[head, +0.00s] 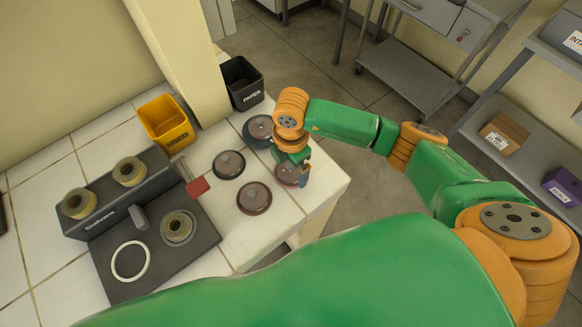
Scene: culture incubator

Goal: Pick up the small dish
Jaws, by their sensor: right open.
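Several round, dark dishes with grey domed, knobbed tops stand on the white tiled counter. One (228,164) is mid-counter, a brownish one (254,197) is nearer, and a grey one (257,127) is at the back, partly behind my right arm. A reddish one (286,174) is by the right edge. Which of them is the small dish I cannot tell for sure. My right gripper (302,175) is open, pointing down at the reddish dish and partly covering it. Whether its fingers touch the dish is hidden. My left gripper is not in view.
A dark device (118,195) with tan rolls and a white ring (131,261) fills the counter's left. A yellow bin (166,121) and a black PAPER bin (243,83) stand at the back. The counter's right edge (343,186) is close to the reddish dish.

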